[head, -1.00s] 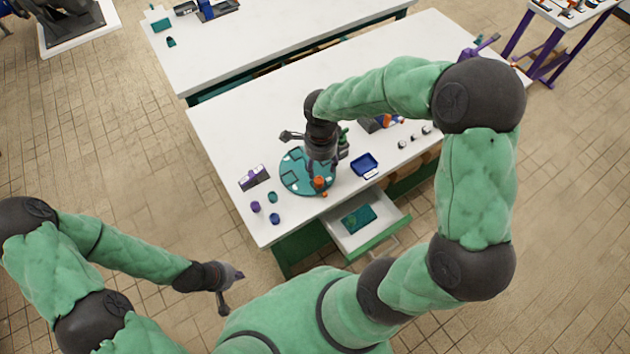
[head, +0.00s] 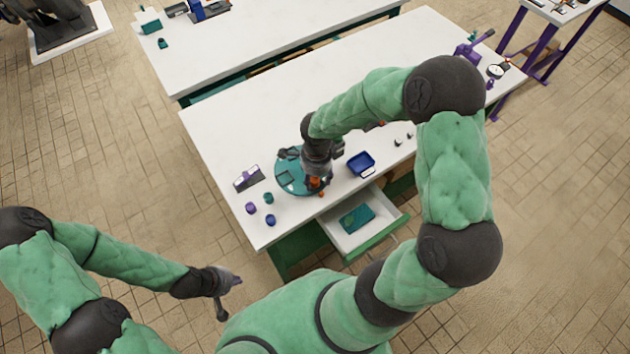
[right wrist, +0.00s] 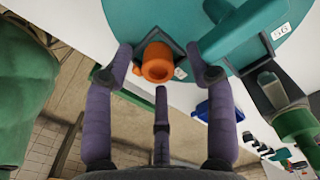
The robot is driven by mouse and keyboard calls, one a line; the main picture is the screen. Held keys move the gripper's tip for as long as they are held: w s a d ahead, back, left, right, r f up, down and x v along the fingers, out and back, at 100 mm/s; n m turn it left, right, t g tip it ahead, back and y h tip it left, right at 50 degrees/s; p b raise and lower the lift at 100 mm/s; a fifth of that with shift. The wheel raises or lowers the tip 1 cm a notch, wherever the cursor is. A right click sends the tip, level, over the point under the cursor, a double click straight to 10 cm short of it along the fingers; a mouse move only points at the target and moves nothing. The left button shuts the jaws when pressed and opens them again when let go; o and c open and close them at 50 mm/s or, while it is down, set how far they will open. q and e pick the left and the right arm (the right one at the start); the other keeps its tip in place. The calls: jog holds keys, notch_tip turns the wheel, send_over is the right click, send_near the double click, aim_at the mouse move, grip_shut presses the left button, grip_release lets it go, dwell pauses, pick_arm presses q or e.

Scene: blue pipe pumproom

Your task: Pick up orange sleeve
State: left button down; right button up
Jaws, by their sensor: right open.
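The orange sleeve (head: 314,183) stands at the near edge of the round teal plate (head: 287,184) on the white bench. In the right wrist view the sleeve (right wrist: 157,63) is a short hollow ring with a side lug, in front of a dark angled bracket. My right gripper (right wrist: 164,70) is open, its purple-grey fingers apart on either side of the sleeve; I see no clear contact. In the head view this gripper (head: 317,172) partly covers the sleeve and plate. My left gripper (head: 231,293) is open and empty, off the bench at lower left.
A blue tray (head: 361,162) sits right of the plate. An open drawer (head: 384,233) holding a teal item juts out below. Small purple, teal and blue pieces (head: 268,199) and a purple-grey block (head: 248,178) stand at left. The bench's far left part is clear.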

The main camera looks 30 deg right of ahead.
grip_shut()
jog(key=shift+r, duration=0.15)
